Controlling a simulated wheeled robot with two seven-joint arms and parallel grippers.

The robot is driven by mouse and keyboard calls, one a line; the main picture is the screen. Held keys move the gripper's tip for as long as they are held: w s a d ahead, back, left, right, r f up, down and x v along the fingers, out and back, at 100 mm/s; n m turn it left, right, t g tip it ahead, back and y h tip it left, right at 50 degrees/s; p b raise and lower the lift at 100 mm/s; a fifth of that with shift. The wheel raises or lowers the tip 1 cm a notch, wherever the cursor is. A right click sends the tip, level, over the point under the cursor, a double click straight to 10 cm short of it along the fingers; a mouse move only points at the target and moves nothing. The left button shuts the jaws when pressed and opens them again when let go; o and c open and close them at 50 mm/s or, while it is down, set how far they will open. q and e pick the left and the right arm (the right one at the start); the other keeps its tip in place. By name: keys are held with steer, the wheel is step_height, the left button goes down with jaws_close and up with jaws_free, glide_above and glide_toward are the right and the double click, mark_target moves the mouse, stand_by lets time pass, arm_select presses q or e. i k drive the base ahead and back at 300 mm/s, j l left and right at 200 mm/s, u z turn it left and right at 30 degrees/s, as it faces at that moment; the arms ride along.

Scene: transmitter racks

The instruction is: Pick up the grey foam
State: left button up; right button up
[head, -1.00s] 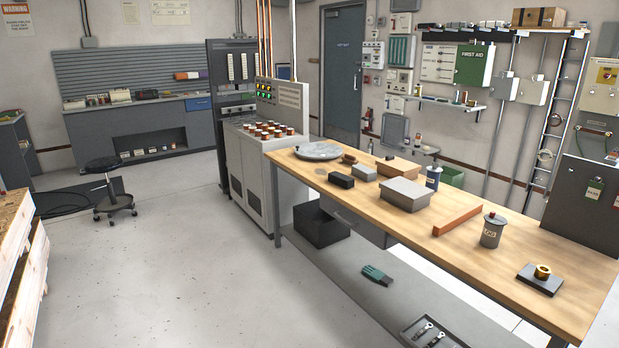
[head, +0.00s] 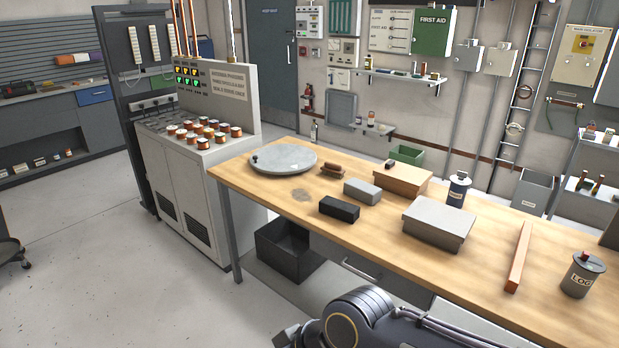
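A small light grey block (head: 362,191), which looks like the grey foam, lies on the wooden workbench (head: 480,265). It sits between a black block (head: 339,208) and a tan box (head: 403,181), apart from both. A larger grey lidded box (head: 438,223) stands to its right and nearer. Part of one of my arms, dark and jointed, shows at the bottom edge in front of the bench, well below the grey block. No gripper fingertips can be made out.
A round grey disc (head: 282,159) and a brown-handled item (head: 332,171) lie toward the bench's far left end. A dark bin (head: 289,251) is below the bench.

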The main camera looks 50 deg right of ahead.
mark_target(368, 193)
steer(key=i+l+z, duration=0.15)
steer(key=i+z, duration=0.6)
steer(key=i, duration=0.15)
steer(key=i+j+z, duration=0.15)
steer(key=i+z, duration=0.25)
steer(key=i+j+z, duration=0.35)
steer(key=i+l+z, duration=0.15)
steer(key=i+z, duration=0.3)
steer(key=i, duration=0.2)
steer(key=i+j+z, duration=0.1)
steer(key=i+z, duration=0.35)
steer(key=i, duration=0.2)
